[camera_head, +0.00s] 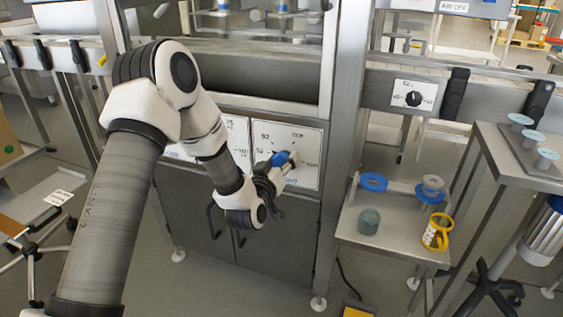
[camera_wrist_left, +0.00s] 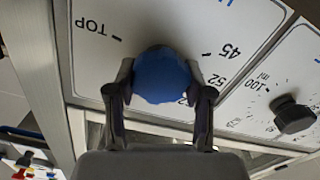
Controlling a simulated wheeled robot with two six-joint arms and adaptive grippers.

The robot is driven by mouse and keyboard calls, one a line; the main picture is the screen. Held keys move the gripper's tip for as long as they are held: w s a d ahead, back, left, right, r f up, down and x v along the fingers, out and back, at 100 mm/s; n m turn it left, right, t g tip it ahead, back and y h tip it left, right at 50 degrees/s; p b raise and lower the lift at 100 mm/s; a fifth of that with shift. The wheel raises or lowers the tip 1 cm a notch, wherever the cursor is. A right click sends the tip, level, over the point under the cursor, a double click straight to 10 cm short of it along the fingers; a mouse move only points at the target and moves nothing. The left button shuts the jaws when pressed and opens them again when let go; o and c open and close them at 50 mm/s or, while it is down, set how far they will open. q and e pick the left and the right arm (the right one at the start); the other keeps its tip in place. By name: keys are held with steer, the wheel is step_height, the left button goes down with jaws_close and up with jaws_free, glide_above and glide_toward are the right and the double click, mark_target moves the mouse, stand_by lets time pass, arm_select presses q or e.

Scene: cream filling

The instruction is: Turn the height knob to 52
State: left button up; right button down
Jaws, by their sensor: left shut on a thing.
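The blue height knob (camera_head: 279,159) sits on a white dial panel (camera_head: 307,176) on the front of the steel machine. In the left wrist view the knob (camera_wrist_left: 162,75) is seen close up, with the printed marks TOP, 45 and 52 around it. My left gripper (camera_head: 272,178) is shut on the knob. In the left wrist view its two dark fingers (camera_wrist_left: 161,92) lie on either side of it. No pointer on the knob can be made out. The gripper and wrist hide part of the dial. My right gripper is not in view.
A neighbouring ml dial with a black knob (camera_wrist_left: 293,115) lies close beside. Another black knob (camera_head: 413,98) is on a panel to the right. A small steel table (camera_head: 350,222) holds a blue ring (camera_head: 373,182), a grey-green cup (camera_head: 369,221) and a yellow part (camera_head: 436,233).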

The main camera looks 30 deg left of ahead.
arm_select(q)
steer(key=shift+n, duration=1.1)
steer(key=o, duration=1.2)
steer(key=v, duration=1.2)
steer(key=shift+a+f, duration=0.1)
